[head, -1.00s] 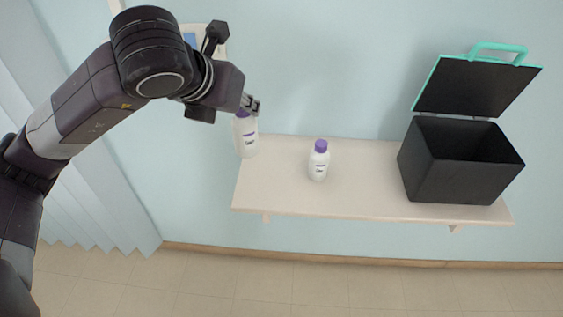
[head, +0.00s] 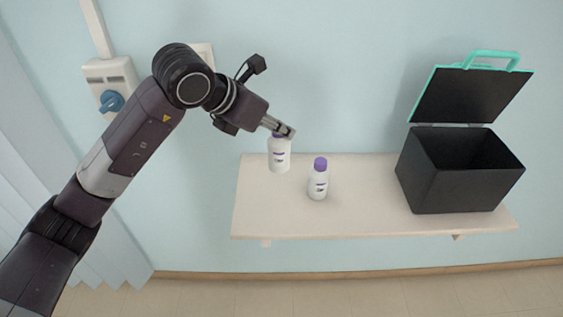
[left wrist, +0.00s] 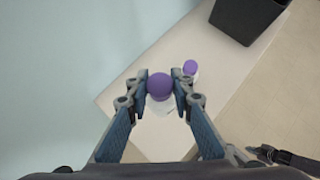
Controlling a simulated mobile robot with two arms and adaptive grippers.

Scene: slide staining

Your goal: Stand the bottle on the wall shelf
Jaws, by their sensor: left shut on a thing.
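A white bottle with a purple cap (head: 279,156) hangs upright from my left gripper (head: 284,132), over the left part of the wall shelf (head: 350,222). My left gripper is shut on its cap. In the left wrist view the purple cap (left wrist: 159,86) sits between the two fingers (left wrist: 160,90), with the white body below it. The bottle seems to be a little above the shelf; its base against the board is hard to judge.
A second white bottle with a purple cap (head: 318,180) stands on the shelf, just right of the held one. A black box with an open, teal-edged lid (head: 440,182) stands at the shelf's right end. The shelf between them is clear.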

